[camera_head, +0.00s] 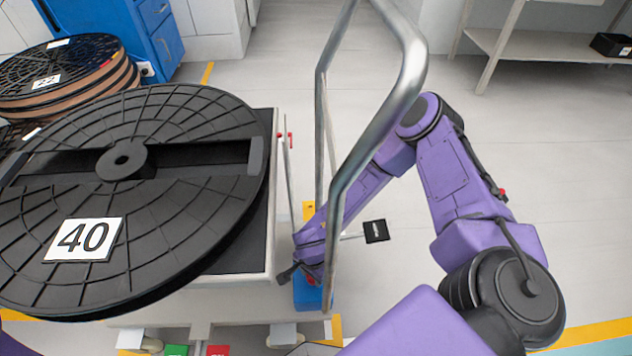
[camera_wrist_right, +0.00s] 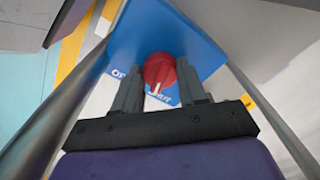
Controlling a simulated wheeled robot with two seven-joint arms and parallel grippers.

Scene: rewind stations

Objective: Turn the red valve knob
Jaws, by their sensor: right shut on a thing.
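The red valve knob (camera_wrist_right: 160,72) is round with a white mark and sits on a blue panel (camera_wrist_right: 150,30) with white lettering partly hidden by my gripper. In the right wrist view, my right gripper (camera_wrist_right: 159,80) has one dark finger on each side of the knob and is shut on it. In the head view, my right gripper (camera_head: 298,271) is low beside the cart, behind the metal handrail, at the blue panel (camera_head: 307,294). The knob is mostly hidden there. My left gripper is out of view.
A bent metal handrail (camera_head: 378,122) rises close to my right arm. A large black reel (camera_head: 190,220) labelled 40 lies on the cart at left. More reels (camera_head: 75,65) and a blue cabinet (camera_head: 160,35) stand behind. The floor at right is clear up to a shelf (camera_head: 545,45).

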